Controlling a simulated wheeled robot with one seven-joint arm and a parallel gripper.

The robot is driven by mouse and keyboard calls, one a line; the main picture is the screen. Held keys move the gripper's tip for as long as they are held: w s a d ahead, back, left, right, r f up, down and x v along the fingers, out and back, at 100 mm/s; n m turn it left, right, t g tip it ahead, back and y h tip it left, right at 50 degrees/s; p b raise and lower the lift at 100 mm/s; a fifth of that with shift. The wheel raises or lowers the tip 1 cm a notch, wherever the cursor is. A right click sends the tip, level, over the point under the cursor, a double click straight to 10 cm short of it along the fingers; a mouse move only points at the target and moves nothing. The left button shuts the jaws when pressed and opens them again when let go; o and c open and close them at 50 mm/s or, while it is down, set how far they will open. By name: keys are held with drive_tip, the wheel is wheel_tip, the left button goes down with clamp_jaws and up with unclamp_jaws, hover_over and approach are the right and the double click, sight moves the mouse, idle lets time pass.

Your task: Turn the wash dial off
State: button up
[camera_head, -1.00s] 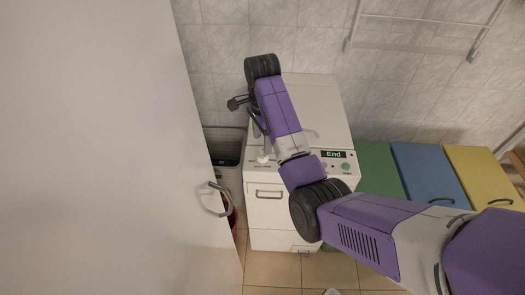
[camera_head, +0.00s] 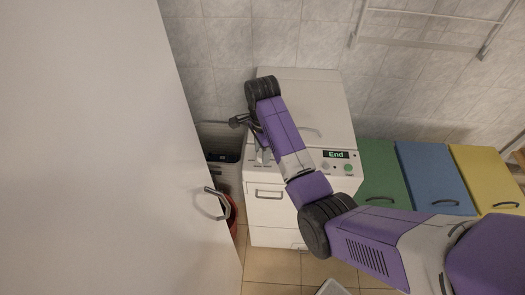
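The white top-loading washing machine (camera_head: 328,100) stands against the tiled wall, with a control panel along its front top edge. The panel has a display reading "End" (camera_head: 336,154) and a green button (camera_head: 348,168) at its right. The wash dial (camera_head: 264,157) seems to be the pale knob at the panel's left end, small and partly covered. My gripper (camera_head: 261,146) hangs below my wrist, over or at that left end. My purple forearm covers part of it. Its fingers are too small and hidden to tell whether they are open or touch the dial.
A large white door or panel (camera_head: 90,150) with a metal handle (camera_head: 217,203) fills the left. A grey bin (camera_head: 222,145) stands left of the machine. Green (camera_head: 380,180), blue (camera_head: 432,175) and yellow (camera_head: 485,175) cabinets stand right. Tiled floor (camera_head: 270,272) shows in front.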

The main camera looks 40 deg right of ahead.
clamp_jaws()
